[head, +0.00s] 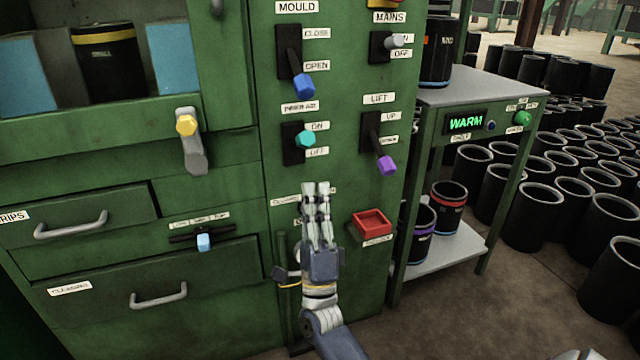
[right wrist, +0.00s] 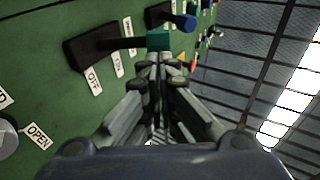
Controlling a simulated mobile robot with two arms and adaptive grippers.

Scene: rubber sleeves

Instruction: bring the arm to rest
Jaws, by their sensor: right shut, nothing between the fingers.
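My right gripper (head: 316,190) is in the head view, in front of the lower part of the green control panel (head: 345,20), pointing up. Its fingers are closed together with nothing between them. It is below the teal-knobbed switch (head: 305,140) and left of the red tray-like box (head: 372,222). The gripper also shows in the right wrist view (right wrist: 160,65), with the teal knob (right wrist: 159,40) just beyond the fingertips in the picture. I cannot tell whether they touch. Part of a label is hidden behind the fingers. My left gripper is not in view.
Blue (head: 303,86) and purple (head: 387,165) lever knobs stick out of the panel. A yellow-knobbed handle (head: 187,125) and drawers with grey handles (head: 72,225) are at left. A side table (head: 460,95) with black sleeves stands at right, with many sleeves on the floor beyond.

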